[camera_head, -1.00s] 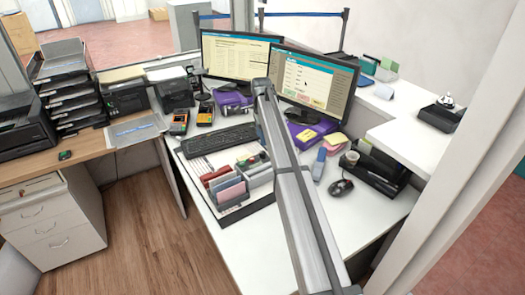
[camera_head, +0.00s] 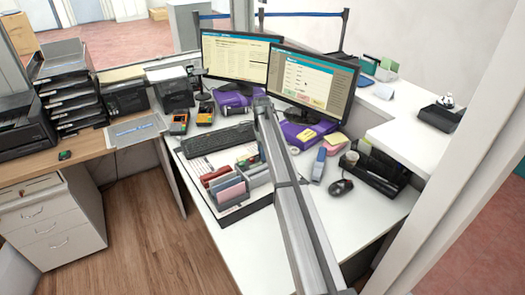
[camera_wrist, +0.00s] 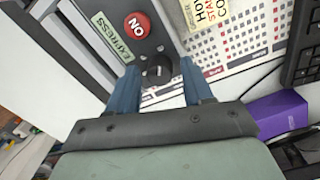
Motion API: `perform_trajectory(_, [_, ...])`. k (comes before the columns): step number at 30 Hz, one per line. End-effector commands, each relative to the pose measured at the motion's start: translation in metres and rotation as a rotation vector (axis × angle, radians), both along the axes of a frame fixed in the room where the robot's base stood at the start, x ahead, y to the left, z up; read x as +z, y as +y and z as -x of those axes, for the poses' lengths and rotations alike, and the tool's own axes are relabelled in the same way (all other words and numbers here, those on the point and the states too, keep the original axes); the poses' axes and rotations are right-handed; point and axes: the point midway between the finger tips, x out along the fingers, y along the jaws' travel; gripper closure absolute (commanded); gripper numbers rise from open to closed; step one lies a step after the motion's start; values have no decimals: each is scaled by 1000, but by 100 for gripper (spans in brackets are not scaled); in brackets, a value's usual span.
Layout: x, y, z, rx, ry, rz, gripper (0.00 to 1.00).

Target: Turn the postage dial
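In the wrist view the black round dial (camera_wrist: 157,70) sits on a dark grey panel (camera_wrist: 152,45), beside a red button marked "ON" (camera_wrist: 137,25) and a green-white "EXPRESS" label (camera_wrist: 110,36). My gripper (camera_wrist: 160,69) has its two blue fingers apart, one on each side of the dial, with a visible gap on both sides. I cannot tell how deep the fingertips reach around it. In the head view my arm hides the gripper, and I cannot make out the dial there.
A printed sheet with red and grey squares (camera_wrist: 230,45) lies beside the panel. A black keyboard (camera_wrist: 303,45) and a purple box (camera_wrist: 275,116) are at the right. In the head view, two monitors (camera_head: 235,58) stand behind my arm, and a desk organizer (camera_head: 228,187) is left of it.

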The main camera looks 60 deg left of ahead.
Motion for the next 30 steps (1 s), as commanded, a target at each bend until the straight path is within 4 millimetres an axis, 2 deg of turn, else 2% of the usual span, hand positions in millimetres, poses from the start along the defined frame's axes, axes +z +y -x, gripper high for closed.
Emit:
perform_trajectory(2, [0, 0, 0, 0, 0, 0, 57])
perform_trajectory(15, [0, 0, 0, 0, 0, 0, 99])
perform_trajectory(23, [0, 0, 0, 26, 0, 0, 100])
perform_trajectory(30, [0, 0, 0, 145, 0, 0, 100])
